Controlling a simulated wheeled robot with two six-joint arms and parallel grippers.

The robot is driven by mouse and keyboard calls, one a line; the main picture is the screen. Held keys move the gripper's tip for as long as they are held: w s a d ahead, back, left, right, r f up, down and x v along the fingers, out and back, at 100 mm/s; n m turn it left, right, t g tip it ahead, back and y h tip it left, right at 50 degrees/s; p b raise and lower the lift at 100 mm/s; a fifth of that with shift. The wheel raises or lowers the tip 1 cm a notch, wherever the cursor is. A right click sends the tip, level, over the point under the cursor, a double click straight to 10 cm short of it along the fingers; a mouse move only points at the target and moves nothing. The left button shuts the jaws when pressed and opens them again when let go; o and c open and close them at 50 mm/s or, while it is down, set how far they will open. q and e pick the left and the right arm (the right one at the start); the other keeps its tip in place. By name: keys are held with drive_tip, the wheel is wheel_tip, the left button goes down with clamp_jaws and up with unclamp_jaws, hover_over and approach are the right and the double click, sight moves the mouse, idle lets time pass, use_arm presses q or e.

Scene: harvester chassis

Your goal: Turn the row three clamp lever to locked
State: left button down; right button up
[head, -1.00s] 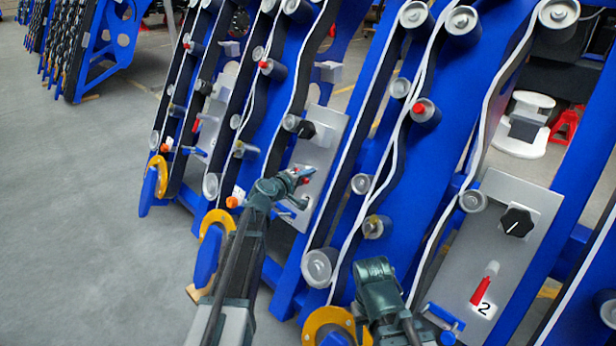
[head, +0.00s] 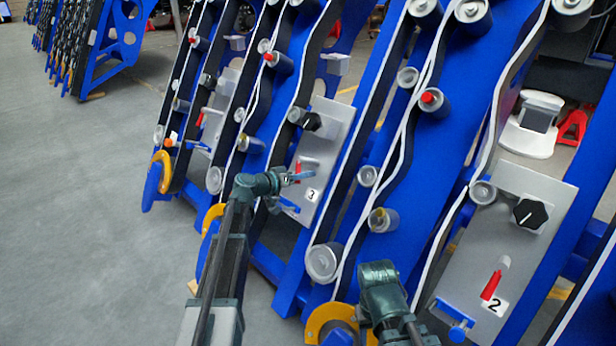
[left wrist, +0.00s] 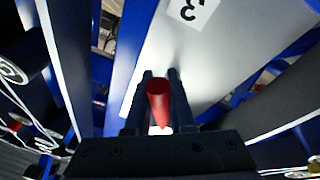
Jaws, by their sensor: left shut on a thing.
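The row three panel (head: 325,140) is a grey plate with a black knob (head: 311,121) near its top and a label reading 3 (head: 312,195). Its red clamp lever (head: 298,166) shows just above my left gripper (head: 297,177), partly hidden by it. In the left wrist view the red lever (left wrist: 159,98) stands between the two dark fingers of my left gripper (left wrist: 160,100), which is shut on it. The label 3 (left wrist: 190,10) is upside down at the top there. Part of my right arm shows at the bottom of the head view; its fingers are not visible.
The row two panel (head: 470,240), with its own black knob (head: 530,212) and red lever (head: 495,280), stands at the right. Blue frames with rollers and belts surround the panels. Open grey floor (head: 80,220) lies at the left.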

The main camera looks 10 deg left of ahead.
use_arm(q)
drive_tip(key=m, duration=0.2)
drive_tip(key=a+m+g, duration=0.1)
drive_tip(key=m, duration=0.1)
drive_tip(key=w+a+m+h, duration=0.1)
drive_tip(key=m, duration=0.1)
drive_tip(key=shift+f+g, duration=0.3)
idle(0.4)
drive_tip(key=c, duration=0.8)
unclamp_jaws()
drive_tip(key=shift+o, duration=0.2)
drive_tip(key=shift+s+a+p, duration=0.1)
drive_tip(key=shift+s+p, duration=0.05)
drive_tip(key=shift+p, duration=0.15)
drive_tip(key=p+v, duration=0.3)
drive_tip(key=v, duration=1)
drive_tip(key=shift+a+p, duration=0.3)
drive_tip(key=shift+p, duration=0.05)
drive_tip(key=shift+s+d, duration=0.1)
drive_tip(key=shift+s, duration=0.05)
